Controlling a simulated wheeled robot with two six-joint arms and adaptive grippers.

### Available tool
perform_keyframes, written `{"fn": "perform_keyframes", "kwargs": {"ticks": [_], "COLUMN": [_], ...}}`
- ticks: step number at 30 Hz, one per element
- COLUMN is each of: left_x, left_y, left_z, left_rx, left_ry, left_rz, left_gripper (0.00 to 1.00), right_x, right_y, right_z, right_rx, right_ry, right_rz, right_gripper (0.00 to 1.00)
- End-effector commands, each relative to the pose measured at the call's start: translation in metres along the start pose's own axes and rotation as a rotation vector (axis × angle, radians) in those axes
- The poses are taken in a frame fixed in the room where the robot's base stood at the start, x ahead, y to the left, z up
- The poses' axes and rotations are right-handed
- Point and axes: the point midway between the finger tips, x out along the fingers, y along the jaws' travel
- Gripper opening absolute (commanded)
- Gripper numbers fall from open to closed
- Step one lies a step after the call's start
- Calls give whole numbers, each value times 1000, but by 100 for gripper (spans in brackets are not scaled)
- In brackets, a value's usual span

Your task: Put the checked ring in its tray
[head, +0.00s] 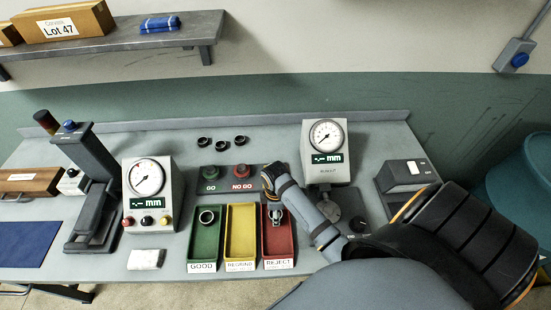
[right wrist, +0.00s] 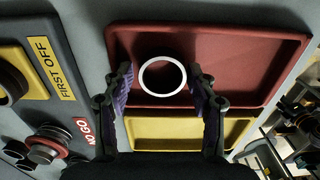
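My right gripper (head: 275,214) is over the red REJECT tray (head: 278,246). In the right wrist view its two fingers (right wrist: 162,80) are apart, one on each side of a pale-rimmed ring (right wrist: 162,92). A narrow gap shows between the ring and each finger. The ring appears against the floor of the red tray (right wrist: 235,65); its height above that floor is hard to tell. The green GOOD tray (head: 204,245) holds another ring (head: 207,216). The yellow REGRIND tray (head: 241,240) looks empty. My left gripper is not in view.
Three dark rings (head: 220,146) lie at the back of the bench. GO and NO GO gauges (head: 225,172) stand behind the trays. Dial gauges (head: 150,190) (head: 327,150) stand left and right. A white cloth (head: 146,259) lies left of the trays.

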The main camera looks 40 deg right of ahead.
Motion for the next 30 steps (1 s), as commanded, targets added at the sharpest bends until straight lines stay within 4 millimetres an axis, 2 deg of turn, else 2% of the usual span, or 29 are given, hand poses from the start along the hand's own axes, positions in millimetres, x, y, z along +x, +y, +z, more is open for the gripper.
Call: {"fn": "perform_keyframes", "kwargs": {"ticks": [5, 15, 18, 22, 30], "left_x": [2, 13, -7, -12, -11], "left_y": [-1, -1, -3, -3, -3], "left_z": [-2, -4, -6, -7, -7], "left_rx": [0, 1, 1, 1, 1], "left_ry": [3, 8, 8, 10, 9], "left_rz": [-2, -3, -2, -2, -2], "left_gripper": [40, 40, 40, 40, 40], "right_x": [-14, -93, -117, -125, -124], "right_y": [2, 1, 0, 0, 0], "right_z": [0, 0, 0, 0, 0], "right_rx": [0, -2, 0, 0, 0], "right_ry": [1, 2, 0, -1, 0], "right_rz": [4, 6, 1, 0, 0], "right_gripper": [58, 58, 58, 58, 58]}}
